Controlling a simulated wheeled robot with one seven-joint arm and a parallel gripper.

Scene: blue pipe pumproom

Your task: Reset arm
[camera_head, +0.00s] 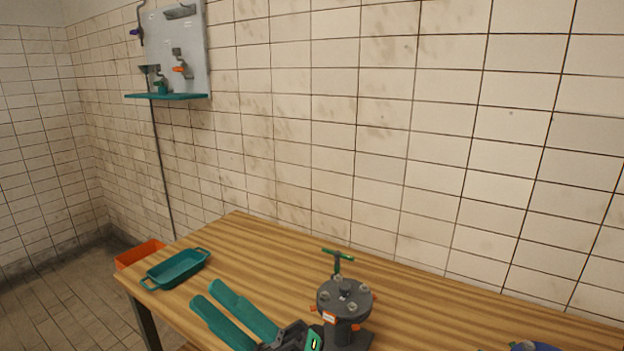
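My gripper (207,295) shows at the bottom of the head camera view, with two long teal fingers pointing to the upper left over the wooden table (262,240). The fingers are apart, with only bare table seen between them, so the gripper is open and empty. The dark wrist behind the fingers, with a small green light, is partly cut off by the bottom edge. The rest of my arm is out of view.
A dark flanged valve (345,298) with a green handle stands just right of my wrist. A teal tray (177,269) sits at the table's left end. An orange bin (140,253) is beyond that end. A blue object (535,346) is cut off at bottom right. A tool board (183,50) hangs on the tiled wall.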

